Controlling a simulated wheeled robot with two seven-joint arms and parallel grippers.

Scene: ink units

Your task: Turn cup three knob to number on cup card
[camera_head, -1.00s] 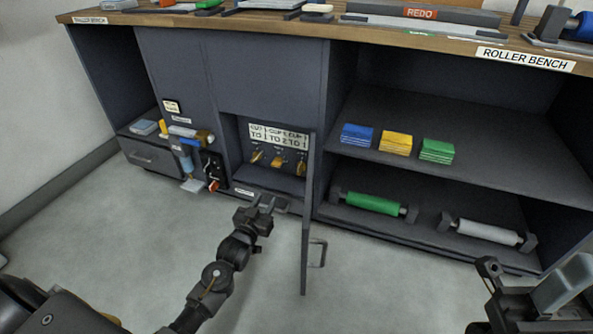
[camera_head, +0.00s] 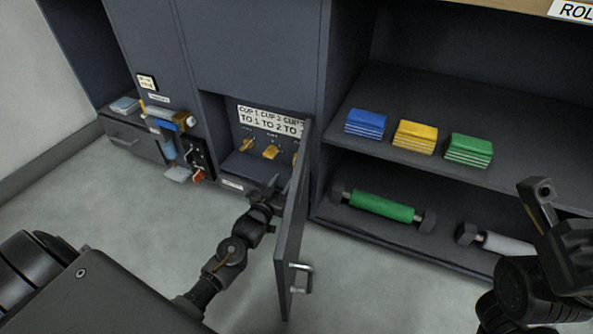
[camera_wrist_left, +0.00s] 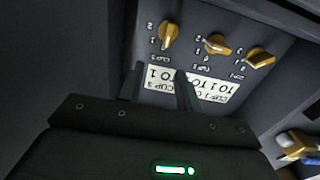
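Three yellow knobs sit on a dark panel in an open cabinet bay. The cup three knob (camera_wrist_left: 169,35) is at the left in the wrist view, and the door partly hides it in the head view (camera_head: 295,158). The numbers 1 and 2 show beside it. The cup two knob (camera_wrist_left: 217,44) and cup one knob (camera_wrist_left: 260,58) are to its right. The white cup card (camera_head: 270,120) is above the knobs; its last number is unclear in the head view. My left gripper (camera_head: 272,187) is open and empty before the bay, apart from the knobs. My right gripper (camera_head: 555,215) is at the right.
The open door (camera_head: 292,230) stands just right of my left gripper. A crank unit (camera_head: 194,158) is left of the bay. Blue (camera_head: 365,124), yellow and green blocks and a green roller (camera_head: 382,206) are on shelves to the right.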

